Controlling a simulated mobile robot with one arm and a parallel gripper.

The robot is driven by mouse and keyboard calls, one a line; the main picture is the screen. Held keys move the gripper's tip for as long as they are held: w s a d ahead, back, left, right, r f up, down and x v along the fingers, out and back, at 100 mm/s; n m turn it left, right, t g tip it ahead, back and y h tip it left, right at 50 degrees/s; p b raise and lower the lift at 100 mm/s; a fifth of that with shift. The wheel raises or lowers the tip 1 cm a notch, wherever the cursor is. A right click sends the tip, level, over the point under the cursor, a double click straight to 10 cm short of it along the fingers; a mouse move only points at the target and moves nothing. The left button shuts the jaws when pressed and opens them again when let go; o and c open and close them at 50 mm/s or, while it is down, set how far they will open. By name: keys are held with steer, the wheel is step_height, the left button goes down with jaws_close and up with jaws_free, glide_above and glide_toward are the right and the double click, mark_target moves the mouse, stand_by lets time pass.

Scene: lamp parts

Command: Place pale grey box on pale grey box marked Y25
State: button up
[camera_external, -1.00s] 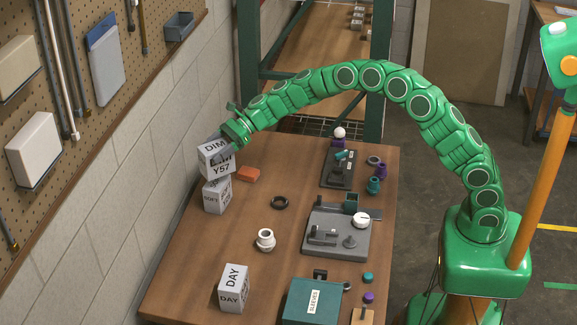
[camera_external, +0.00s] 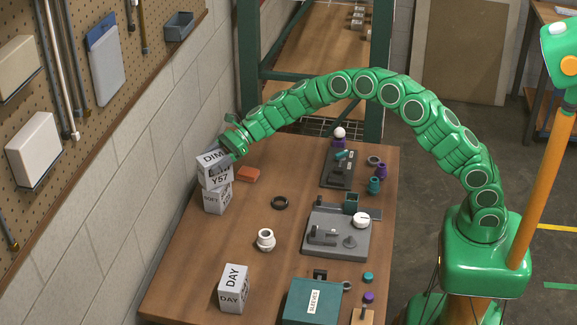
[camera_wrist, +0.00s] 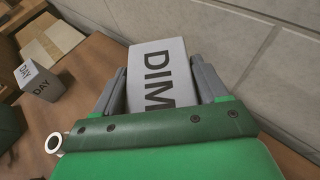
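A pale grey box marked DIM and Y57 (camera_external: 214,169) is tilted in my gripper (camera_external: 229,152). In the wrist view my gripper (camera_wrist: 162,78) has a finger along each side of this box (camera_wrist: 160,70), with DIM on its top face. Directly under it on the table stands another pale grey box (camera_external: 217,201) with a word like SOFT on its side. The two boxes overlap in the external view; I cannot tell if they touch. A third pale grey box marked DAY (camera_external: 233,288) stands near the table's front. I can read no Y25 mark.
The brick wall (camera_external: 175,130) is close on the left of the boxes. An orange block (camera_external: 248,174) lies just right of them. A black ring (camera_external: 280,202), a white round part (camera_external: 265,239) and a grey fixture plate (camera_external: 337,238) are further right. The table between the boxes is clear.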

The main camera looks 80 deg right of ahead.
steer(key=o, duration=0.4)
steer(key=shift+r, duration=0.1)
